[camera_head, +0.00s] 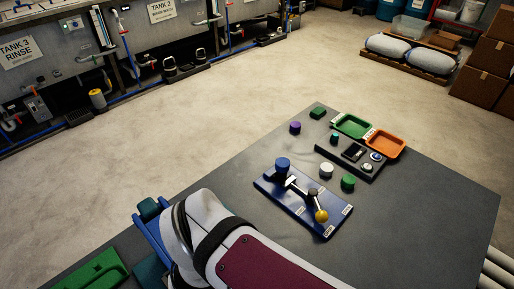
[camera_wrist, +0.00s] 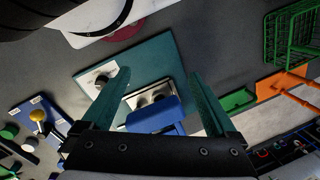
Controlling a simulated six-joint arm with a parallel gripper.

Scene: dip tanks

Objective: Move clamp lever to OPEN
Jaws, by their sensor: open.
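The clamp lever (camera_head: 312,200) is a dark arm with a yellow ball knob (camera_head: 321,215), mounted on a blue base plate (camera_head: 275,195) on the table. A blue cylinder (camera_head: 283,163) stands at the plate's far end. The small white labels on the plate are too small to read. In the wrist view the yellow knob (camera_wrist: 38,115) and part of the blue plate (camera_wrist: 33,104) lie at the left edge. My gripper (camera_wrist: 160,76) has its two teal fingers spread apart with nothing held. It is above a teal fixture, well to one side of the lever. My arm hides it in the head view.
The teal fixture (camera_wrist: 150,58) carries a blue block (camera_wrist: 155,112). Beyond the lever plate are a green cylinder (camera_head: 348,182), a white knob (camera_head: 326,171), a dark control panel (camera_head: 340,160), a green tray (camera_head: 352,117) and an orange tray (camera_head: 400,143). The table's right part is clear.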

